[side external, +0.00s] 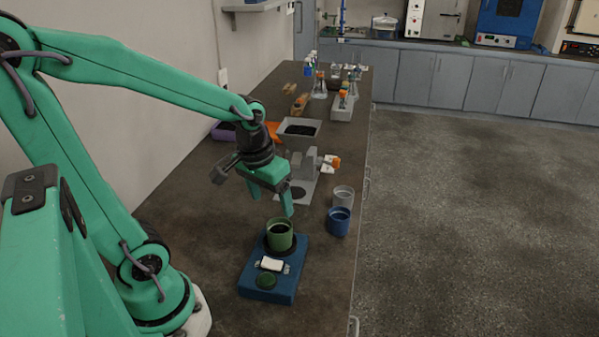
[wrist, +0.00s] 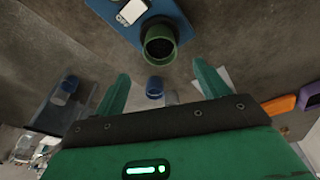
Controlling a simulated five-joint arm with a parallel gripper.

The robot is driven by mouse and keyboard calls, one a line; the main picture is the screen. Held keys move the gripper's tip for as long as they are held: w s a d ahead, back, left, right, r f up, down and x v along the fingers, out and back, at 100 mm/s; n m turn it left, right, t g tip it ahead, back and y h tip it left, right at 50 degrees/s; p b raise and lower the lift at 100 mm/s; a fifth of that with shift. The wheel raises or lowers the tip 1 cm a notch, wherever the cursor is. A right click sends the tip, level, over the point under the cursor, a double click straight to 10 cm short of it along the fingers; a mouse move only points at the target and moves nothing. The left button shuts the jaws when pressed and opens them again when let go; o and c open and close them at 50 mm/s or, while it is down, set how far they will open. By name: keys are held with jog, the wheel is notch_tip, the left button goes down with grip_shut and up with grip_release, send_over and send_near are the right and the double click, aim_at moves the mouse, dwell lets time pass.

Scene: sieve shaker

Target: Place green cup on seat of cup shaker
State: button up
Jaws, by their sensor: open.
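The green cup (side external: 280,235) stands upright on the round black seat (side external: 265,246) of the blue cup shaker (side external: 266,290). The shaker has a white display and a dark green knob on top. In the wrist view the cup (wrist: 158,43) shows its dark inside, with the shaker (wrist: 180,14) at the top of the picture. My gripper (side external: 270,200) is open and empty. Its fingers are above the cup and a little behind it in the side view, apart from it. In the wrist view the cup lies beyond the two fingertips (wrist: 161,73).
A blue cup (side external: 340,222) and a grey cup (side external: 343,196) stand near the bench's right edge. A grey stand (side external: 303,172) is behind my gripper. A grey tray (side external: 298,132) with dark contents and racks (side external: 342,108) are farther back. Bench surface around the shaker is clear.

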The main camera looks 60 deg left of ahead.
jog(key=shift+s+r, duration=0.15)
jog(key=shift+r, duration=0.45)
jog(key=s+d+r+m+t, duration=0.3)
jog(key=s+d+r, duration=0.1)
jog(key=r, duration=0.3)
jog(key=shift+s+d+r+m, duration=0.15)
jog(key=shift+d+m, duration=0.15)
